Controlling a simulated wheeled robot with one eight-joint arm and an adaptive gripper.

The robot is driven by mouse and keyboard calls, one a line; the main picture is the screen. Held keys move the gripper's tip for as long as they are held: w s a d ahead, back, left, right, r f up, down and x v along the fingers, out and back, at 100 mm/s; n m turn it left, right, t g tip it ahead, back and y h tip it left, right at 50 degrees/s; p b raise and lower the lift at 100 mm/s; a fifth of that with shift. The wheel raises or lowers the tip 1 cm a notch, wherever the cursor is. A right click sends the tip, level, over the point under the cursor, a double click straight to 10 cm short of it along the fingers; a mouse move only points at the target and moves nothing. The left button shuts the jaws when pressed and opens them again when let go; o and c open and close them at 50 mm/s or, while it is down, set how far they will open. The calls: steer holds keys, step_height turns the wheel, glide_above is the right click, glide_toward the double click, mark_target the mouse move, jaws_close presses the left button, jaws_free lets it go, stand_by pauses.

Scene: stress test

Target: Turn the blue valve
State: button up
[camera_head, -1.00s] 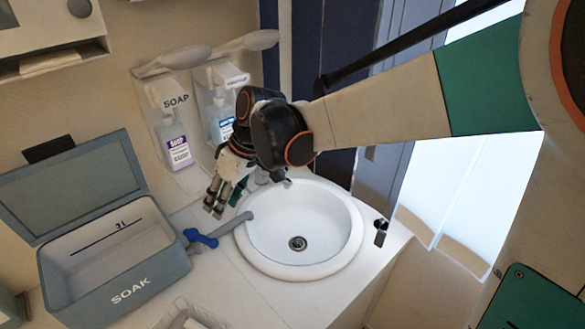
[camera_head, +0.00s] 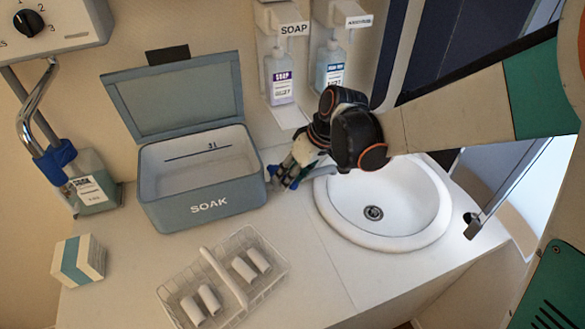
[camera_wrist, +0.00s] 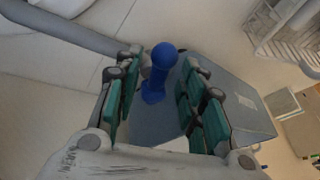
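The blue valve (camera_wrist: 155,88) shows in the wrist view as a blue handle with a rounded end. It lies between the two sets of green-padded fingers of my gripper (camera_wrist: 160,95), with gaps visible on both sides. My gripper is open around it. In the head view my gripper (camera_head: 289,174) points down between the SOAK box and the sink (camera_head: 390,240), covering most of the valve; small blue parts (camera_head: 273,171) show beside the fingers. The grey spout (camera_head: 318,171) beside it is partly hidden.
The open SOAK box (camera_head: 165,205) stands close left of my gripper. A wire basket (camera_head: 262,285) with white rolls is in front. Soap bottles (camera_head: 280,78) hang behind. A bottle (camera_head: 95,185) by a pipe with a blue collar (camera_head: 54,160) and a small carton (camera_head: 78,260) stand at left.

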steer(key=shift+a+f, duration=0.1)
steer(key=shift+f, duration=0.15)
jaws_close()
steer(key=shift+s+a+m+t+h+p, duration=0.15)
steer(key=shift+s+a+m+t, duration=0.2)
steer(key=shift+m, duration=0.5)
steer(key=shift+s+a+m+t+h+p, duration=0.1)
steer(key=shift+s+a+m+t+h, duration=0.15)
steer(key=shift+m, duration=0.55)
steer(key=shift+s+a+m+t+h+p, duration=0.1)
steer(key=shift+s+a+m+t, duration=0.25)
steer(key=shift+m, duration=0.5)
steer(key=shift+w+d, duration=0.1)
jaws_free()
